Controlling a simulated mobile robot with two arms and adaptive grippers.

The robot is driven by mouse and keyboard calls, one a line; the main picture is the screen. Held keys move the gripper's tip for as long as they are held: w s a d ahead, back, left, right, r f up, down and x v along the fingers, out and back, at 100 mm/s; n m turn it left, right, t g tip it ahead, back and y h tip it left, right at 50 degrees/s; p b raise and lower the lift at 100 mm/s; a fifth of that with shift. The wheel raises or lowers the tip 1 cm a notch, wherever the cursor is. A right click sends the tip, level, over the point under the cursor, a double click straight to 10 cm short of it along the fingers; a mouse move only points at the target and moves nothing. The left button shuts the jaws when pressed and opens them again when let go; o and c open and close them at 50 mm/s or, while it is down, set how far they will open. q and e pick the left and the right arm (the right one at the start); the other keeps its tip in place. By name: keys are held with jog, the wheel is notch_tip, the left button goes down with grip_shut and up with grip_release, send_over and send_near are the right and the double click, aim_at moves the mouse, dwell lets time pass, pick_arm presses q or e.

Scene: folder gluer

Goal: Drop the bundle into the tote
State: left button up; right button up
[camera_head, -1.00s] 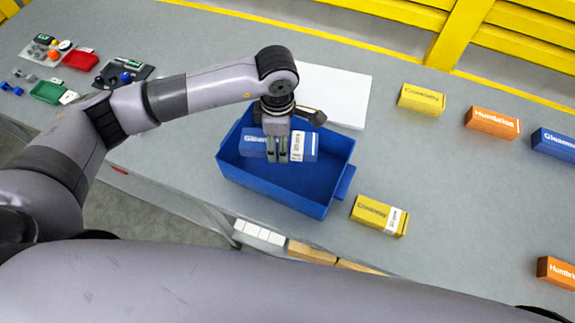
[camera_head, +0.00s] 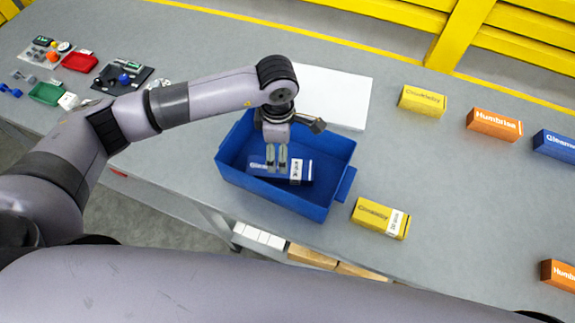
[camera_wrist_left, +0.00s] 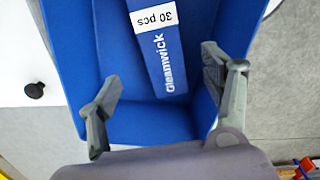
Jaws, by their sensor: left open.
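The bundle is a blue Gleamwick box (camera_head: 265,167) with a white label band. It lies inside the blue tote (camera_head: 318,209), along its back part. My left gripper (camera_head: 277,170) is over the tote, pointing down above the bundle. In the left wrist view the gripper (camera_wrist_left: 165,95) has its two fingers spread wide, and the bundle (camera_wrist_left: 168,65) lies beyond them, with "30 pcs" on its label. The tote's floor and walls surround it (camera_wrist_left: 145,130). No right gripper shows.
A yellow box (camera_head: 375,217) stands right of the tote. A white panel (camera_head: 335,92) lies behind it. Yellow (camera_head: 422,101), orange (camera_head: 493,125) and blue (camera_head: 556,146) boxes stand at the right. Small trays and parts, including a red tray (camera_head: 80,62), sit at the far left.

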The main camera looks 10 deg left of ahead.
jog(key=shift+d, duration=0.1)
pick_arm(q)
jog(key=shift+r, duration=0.1)
notch_tip(320, 180, up, 12)
dwell(0.4)
dwell(0.4)
